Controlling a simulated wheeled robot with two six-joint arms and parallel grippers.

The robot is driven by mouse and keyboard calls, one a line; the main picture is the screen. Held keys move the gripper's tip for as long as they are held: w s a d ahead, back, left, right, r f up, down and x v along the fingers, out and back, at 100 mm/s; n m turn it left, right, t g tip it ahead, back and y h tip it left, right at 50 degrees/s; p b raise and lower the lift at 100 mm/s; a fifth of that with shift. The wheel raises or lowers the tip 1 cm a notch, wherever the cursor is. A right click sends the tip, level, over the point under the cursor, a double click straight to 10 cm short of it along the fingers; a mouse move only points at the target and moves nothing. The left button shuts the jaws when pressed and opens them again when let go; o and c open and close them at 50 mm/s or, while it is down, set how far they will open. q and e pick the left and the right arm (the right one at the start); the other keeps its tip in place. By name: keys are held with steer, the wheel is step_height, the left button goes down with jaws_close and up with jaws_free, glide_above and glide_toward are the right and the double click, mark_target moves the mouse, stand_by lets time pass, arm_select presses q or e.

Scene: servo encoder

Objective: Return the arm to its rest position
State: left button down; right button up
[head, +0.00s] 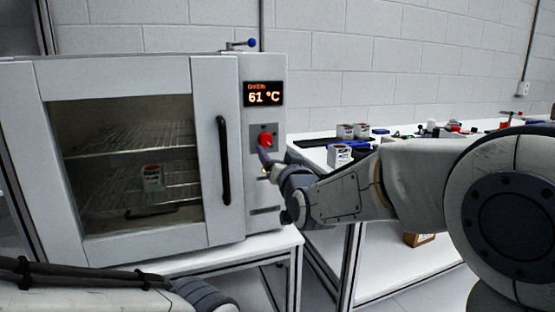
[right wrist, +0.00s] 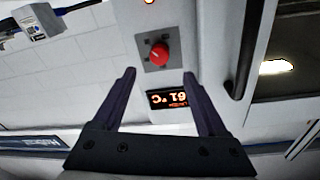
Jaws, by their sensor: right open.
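My right gripper (head: 266,162) is at the oven's control panel, close to the red knob (head: 265,140). In the right wrist view its two dark fingers (right wrist: 158,100) are spread open with nothing between them, and the red knob (right wrist: 159,54) stands beyond the fingertips. The oven (head: 222,150) has its glass door closed, and its display (head: 263,94) reads 61 °C. My left arm lies along the bottom left of the head view; its gripper is not visible.
A small white container (head: 152,177) stands on a wire rack inside the oven. The black door handle (head: 223,160) sticks out left of the panel. A white table (head: 385,262) at the right holds several small containers and tools. A brick wall is behind.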

steer(key=shift+s+d, duration=0.1)
steer(key=shift+s, duration=0.4)
steer(key=s+a+f+n+g, duration=0.2)
steer(key=s+f+g, duration=0.3)
steer(key=s+f, duration=0.4)
steer(key=s+a+f+n+g, duration=0.25)
steer(key=s+f+g, duration=0.25)
steer(key=s+f, duration=0.35)
steer(key=s+d+f+n+g+h, duration=0.1)
steer(key=s+d+f+n+g, duration=0.2)
steer(key=s, duration=0.7)
steer(key=s+d+f+g+h, duration=0.25)
steer(key=s+f+g, duration=0.2)
steer(key=s, duration=0.55)
step_height(320, 180, up, 26)
steer(key=s+d+p, duration=0.1)
steer(key=p, duration=2.5)
steer(key=shift+s+d+f, duration=0.2)
steer(key=shift+d, duration=0.15)
steer(key=shift+g, duration=0.25)
